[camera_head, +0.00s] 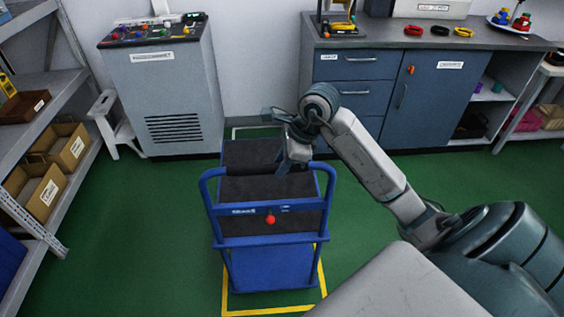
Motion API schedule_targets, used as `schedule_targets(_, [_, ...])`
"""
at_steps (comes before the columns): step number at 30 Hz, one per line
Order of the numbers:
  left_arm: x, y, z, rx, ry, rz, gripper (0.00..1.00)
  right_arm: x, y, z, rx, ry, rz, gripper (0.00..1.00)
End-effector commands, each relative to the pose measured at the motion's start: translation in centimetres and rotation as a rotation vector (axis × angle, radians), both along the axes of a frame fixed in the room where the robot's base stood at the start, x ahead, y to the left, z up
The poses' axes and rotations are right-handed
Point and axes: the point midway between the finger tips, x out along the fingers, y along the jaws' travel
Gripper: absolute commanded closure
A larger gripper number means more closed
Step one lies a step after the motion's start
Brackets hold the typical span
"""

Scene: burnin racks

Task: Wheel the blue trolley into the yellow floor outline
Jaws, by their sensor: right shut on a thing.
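The blue trolley (270,241) stands on the green floor in the middle of the view, with a red knob and a label on its near panel. Dark boxes or pads (250,154) fill its top. My right gripper (284,168) reaches down from the right and is shut on the trolley's top handle bar; its fingertips are partly hard to make out. The yellow floor outline (265,312) shows at the trolley's near end and along both lower sides. The trolley stands over part of it and hides the rest. My left gripper is out of view.
A grey cabinet (165,95) stands behind left, with a white step stool (112,125) beside it. A blue workbench (375,85) stands behind right. Shelving (50,235) with boxes lines the left. A pale floor marking (250,129) lies behind the trolley. Green floor is clear on its left.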

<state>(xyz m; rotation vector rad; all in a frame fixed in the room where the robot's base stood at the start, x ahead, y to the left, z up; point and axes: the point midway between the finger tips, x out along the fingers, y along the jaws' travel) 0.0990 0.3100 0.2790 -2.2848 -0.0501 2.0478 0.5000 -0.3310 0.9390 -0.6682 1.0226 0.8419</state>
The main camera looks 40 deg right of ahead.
Motion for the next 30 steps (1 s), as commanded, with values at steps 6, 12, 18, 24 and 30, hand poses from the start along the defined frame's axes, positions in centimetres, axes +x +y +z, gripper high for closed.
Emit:
schedule_targets(6, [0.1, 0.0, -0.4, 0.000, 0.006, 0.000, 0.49, 0.3, -0.7, 0.0, -0.002, -0.002, -0.003, 0.97])
schedule_targets(12, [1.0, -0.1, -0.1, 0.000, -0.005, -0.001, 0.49, 0.4, -1.1, 0.1, -0.002, -0.002, -0.003, 0.60])
schedule_targets(18, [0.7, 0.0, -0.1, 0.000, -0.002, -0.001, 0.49, 0.4, -1.0, 0.0, -0.001, -0.002, -0.004, 0.49])
schedule_targets(24, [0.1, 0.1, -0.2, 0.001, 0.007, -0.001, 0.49, 0.4, -1.0, 0.0, 0.000, -0.001, -0.004, 0.49])
schedule_targets(30, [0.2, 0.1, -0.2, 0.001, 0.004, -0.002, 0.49, 0.4, -1.0, 0.0, 0.000, -0.001, -0.004, 0.49])
